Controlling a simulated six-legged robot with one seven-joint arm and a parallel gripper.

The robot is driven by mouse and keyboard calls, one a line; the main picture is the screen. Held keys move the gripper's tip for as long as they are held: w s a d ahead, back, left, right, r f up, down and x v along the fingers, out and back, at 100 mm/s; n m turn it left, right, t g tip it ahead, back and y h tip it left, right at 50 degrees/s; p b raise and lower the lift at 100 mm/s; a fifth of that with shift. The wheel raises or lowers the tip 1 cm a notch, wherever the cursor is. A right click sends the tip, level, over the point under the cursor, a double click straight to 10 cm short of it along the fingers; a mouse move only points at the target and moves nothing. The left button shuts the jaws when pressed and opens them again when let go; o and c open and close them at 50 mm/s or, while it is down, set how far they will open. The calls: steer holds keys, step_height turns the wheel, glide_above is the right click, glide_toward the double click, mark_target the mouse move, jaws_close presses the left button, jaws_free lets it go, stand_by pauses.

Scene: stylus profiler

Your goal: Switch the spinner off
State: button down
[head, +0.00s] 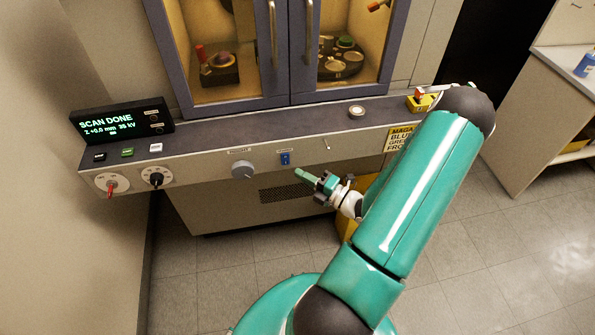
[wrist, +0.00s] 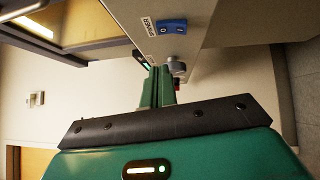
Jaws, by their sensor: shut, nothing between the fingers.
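The spinner switch is a small blue rocker (head: 285,158) on the front panel of the machine, under a small label. In the wrist view the rocker (wrist: 172,26) shows white O and I marks, beside a label reading SPINNER. Which side is pressed in is not clear. My gripper (head: 299,173) is shut and empty, just below and slightly right of the rocker in the head view. In the wrist view my green fingers (wrist: 158,88) are together, and the rocker lies beyond their tips, apart from them.
A grey round knob (head: 242,169) sits left of the rocker, and a small toggle (head: 326,143) to its right. Red (head: 112,187) and black (head: 156,179) selectors are farther left. A display (head: 122,121) reads SCAN DONE. A cabinet with glass doors (head: 290,50) stands above the ledge.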

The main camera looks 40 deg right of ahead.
steer(key=v, duration=0.7)
steer(key=shift+s+r, duration=0.25)
steer(key=shift+r, duration=0.4)
steer(key=shift+s+d, duration=0.15)
